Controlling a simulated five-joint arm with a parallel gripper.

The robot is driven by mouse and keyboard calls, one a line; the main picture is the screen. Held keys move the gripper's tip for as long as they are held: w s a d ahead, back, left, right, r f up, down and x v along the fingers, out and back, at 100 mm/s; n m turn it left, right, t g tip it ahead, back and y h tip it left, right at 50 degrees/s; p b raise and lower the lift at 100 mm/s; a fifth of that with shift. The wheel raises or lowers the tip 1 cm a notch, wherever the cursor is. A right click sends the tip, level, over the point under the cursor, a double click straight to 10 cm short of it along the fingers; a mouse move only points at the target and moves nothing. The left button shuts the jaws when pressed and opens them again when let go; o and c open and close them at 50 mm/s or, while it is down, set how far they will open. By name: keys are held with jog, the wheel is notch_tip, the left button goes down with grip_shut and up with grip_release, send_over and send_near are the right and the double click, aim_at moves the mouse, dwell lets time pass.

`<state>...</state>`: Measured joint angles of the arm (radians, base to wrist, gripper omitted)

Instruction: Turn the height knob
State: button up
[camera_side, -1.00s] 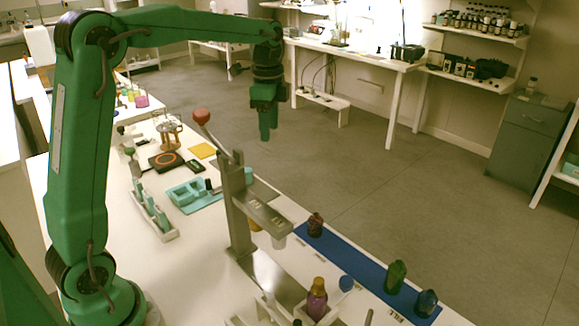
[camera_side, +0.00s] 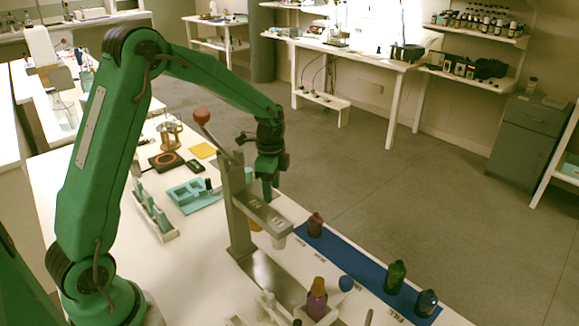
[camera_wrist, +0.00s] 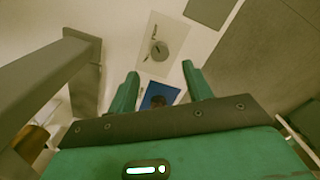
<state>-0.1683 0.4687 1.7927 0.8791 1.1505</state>
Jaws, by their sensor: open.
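A round grey knob (camera_wrist: 159,51) sits on a white plate with small dark marks (camera_wrist: 168,30) in the wrist view. Its lettering is too small to read, so I cannot tell whether it is the height knob. In the side view I cannot make it out. My gripper (camera_wrist: 160,69) is open and empty, its two green fingers spread, with the knob ahead of and between the fingertips. In the side view my gripper (camera_side: 270,190) points down behind the metal press (camera_side: 238,215), its tips partly hidden by the press head.
The press column (camera_wrist: 85,75) stands close left of my fingers. A blue strip (camera_side: 335,262) carries a dark red bottle (camera_side: 315,225), a green bottle (camera_side: 396,275) and a blue bottle (camera_side: 426,302). The red-balled lever (camera_side: 201,117) rises above the press. A purple bottle (camera_side: 317,303) stands in front.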

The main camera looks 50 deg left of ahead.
jog(key=shift+f, duration=3.8)
jog(key=c, duration=1)
jog(key=shift+o, duration=0.2)
